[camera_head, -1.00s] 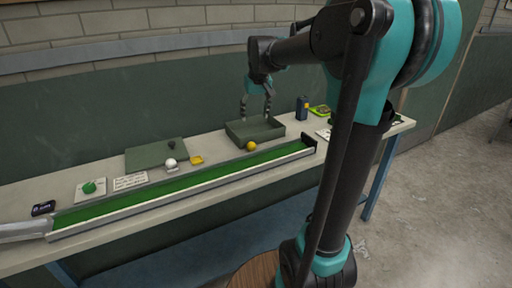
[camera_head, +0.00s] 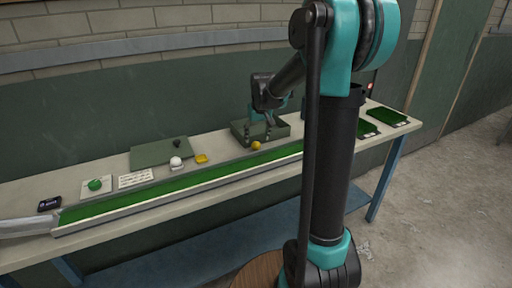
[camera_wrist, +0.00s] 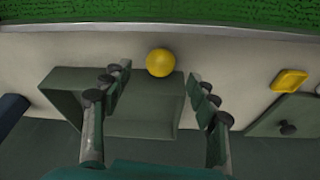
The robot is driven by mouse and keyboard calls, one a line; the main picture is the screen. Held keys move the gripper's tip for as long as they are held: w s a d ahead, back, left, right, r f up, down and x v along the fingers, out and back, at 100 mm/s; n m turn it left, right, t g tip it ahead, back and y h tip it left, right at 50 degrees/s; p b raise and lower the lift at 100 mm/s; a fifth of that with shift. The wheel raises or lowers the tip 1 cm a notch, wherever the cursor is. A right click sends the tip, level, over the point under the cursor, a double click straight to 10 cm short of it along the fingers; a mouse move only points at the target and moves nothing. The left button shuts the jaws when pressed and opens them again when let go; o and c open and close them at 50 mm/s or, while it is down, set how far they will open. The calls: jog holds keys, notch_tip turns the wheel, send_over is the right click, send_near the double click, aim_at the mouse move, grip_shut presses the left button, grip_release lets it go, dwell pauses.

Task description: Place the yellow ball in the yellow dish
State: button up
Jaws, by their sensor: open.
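The yellow ball (camera_head: 256,145) sits on the table between the green box and the turf track. In the wrist view the ball (camera_wrist: 160,62) lies ahead of the fingers, between their lines, untouched. My gripper (camera_head: 259,137) is open and empty, low over the green box; its two fingers spread wide in the wrist view (camera_wrist: 160,95). The yellow dish (camera_head: 202,159) is a small shallow square dish to the left of the ball. It also shows at the right of the wrist view (camera_wrist: 290,80) and looks empty there.
The open green box (camera_head: 284,130) stands under my gripper. A green lid with a dark knob (camera_head: 160,151) lies behind a white ball (camera_head: 176,162). A green ball (camera_head: 95,184) rests on a pale plate. The long turf track (camera_head: 180,187) runs along the front.

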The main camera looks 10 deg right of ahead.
aim_at(256, 142)
jog(key=x, duration=0.4)
jog(key=shift+f, duration=0.15)
jog(key=c, duration=1.3)
